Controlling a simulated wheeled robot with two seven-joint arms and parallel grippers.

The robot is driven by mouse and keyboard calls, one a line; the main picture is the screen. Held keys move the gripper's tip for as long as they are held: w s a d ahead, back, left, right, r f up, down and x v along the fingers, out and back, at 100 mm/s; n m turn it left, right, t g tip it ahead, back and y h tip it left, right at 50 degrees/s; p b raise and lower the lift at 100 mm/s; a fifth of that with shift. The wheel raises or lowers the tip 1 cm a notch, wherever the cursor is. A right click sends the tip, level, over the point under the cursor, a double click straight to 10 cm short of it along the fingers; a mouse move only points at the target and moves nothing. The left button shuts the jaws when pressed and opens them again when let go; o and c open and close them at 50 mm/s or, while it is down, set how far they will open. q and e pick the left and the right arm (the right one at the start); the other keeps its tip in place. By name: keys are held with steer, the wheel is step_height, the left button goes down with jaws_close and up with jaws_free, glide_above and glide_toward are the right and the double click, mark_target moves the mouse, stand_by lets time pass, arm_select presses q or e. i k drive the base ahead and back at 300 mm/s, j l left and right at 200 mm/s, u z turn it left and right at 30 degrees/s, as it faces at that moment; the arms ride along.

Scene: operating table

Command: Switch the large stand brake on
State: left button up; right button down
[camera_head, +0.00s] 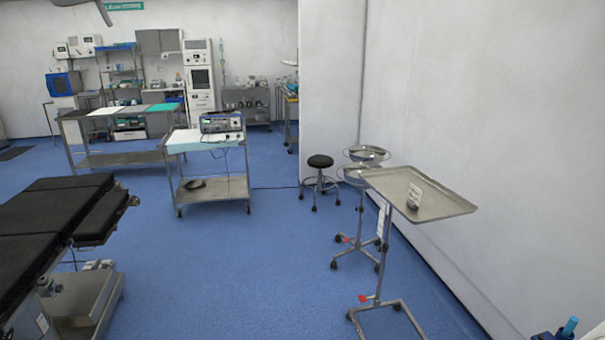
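The large stand is a metal pole with a flat rectangular tray (445,207) on top, to the right of centre near the wall. The stand's base frame (385,306) rests on the floor on castors. A small red pedal (364,298) sticks out at the left of the base, low by the floor. It is too small to tell its on or off position.
Behind the large stand are smaller stands with round basins (367,154); a red pedal (345,239) shows there. A black stool (320,162) stands behind. The operating table (50,213) is at left, a cart (217,188) farther back. Blue floor between is clear. A white wall bounds the right.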

mark_target(362, 297)
steer(key=i, duration=1.7)
steer(key=i+j+z, duration=0.1)
steer(key=i+z, duration=0.25)
steer(key=i, duration=0.2)
steer(key=i+j+z, duration=0.3)
steer(key=i, duration=0.2)
steer(key=i+j+z, duration=0.35)
steer(key=i, duration=0.15)
